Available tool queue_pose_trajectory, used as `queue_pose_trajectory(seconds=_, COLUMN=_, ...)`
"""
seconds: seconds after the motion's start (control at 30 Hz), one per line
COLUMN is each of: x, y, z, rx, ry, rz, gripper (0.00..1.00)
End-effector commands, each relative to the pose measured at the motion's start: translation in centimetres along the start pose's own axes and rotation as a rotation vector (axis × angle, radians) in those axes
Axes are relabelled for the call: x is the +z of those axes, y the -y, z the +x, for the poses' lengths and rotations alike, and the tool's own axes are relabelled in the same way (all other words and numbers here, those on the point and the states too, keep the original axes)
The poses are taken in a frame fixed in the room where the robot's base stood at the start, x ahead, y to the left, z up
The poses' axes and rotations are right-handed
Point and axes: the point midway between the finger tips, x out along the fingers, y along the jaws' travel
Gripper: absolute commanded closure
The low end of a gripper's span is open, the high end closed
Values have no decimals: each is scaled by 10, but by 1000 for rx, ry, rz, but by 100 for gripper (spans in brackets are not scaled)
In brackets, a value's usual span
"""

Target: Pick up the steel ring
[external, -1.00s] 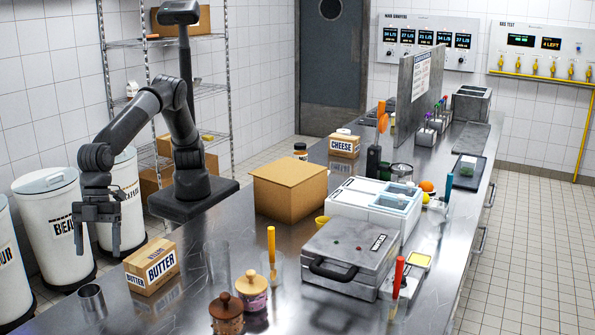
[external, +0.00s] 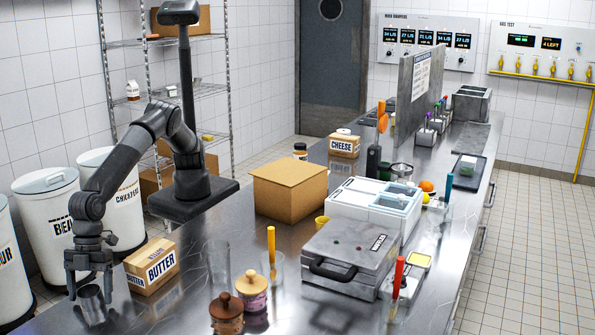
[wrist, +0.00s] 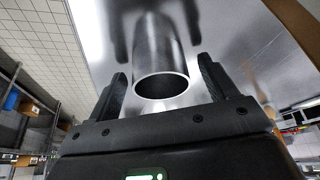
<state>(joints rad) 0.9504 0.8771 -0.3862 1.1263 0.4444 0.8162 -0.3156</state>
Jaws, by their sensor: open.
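The steel ring (external: 92,304) is a short, shiny open tube standing upright at the near left end of the steel counter. In the wrist view the ring (wrist: 161,60) shows its round open rim between my two fingers. My gripper (external: 89,292) is open, with its fingers pointing down at the ring from above. In the wrist view my gripper (wrist: 162,85) has one finger on each side of the ring, with a gap visible on both sides. The lower ends of the fingers are partly hard to make out in the external view.
A butter box (external: 152,267) stands close to the right of the ring. A clear glass (external: 218,268) and two lidded jars (external: 226,313) stand farther right. A cardboard box (external: 290,190) is behind them. White bins (external: 48,215) stand beyond the counter's left edge.

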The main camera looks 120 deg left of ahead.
Motion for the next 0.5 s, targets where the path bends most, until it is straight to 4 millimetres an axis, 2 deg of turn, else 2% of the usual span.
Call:
queue_pose_trajectory(seconds=0.27, x=0, y=0, z=5, rx=0, ry=-1, rz=0, gripper=23)
queue_pose_trajectory(seconds=0.5, x=0, y=0, z=5, rx=0, ry=0, rz=0, gripper=42)
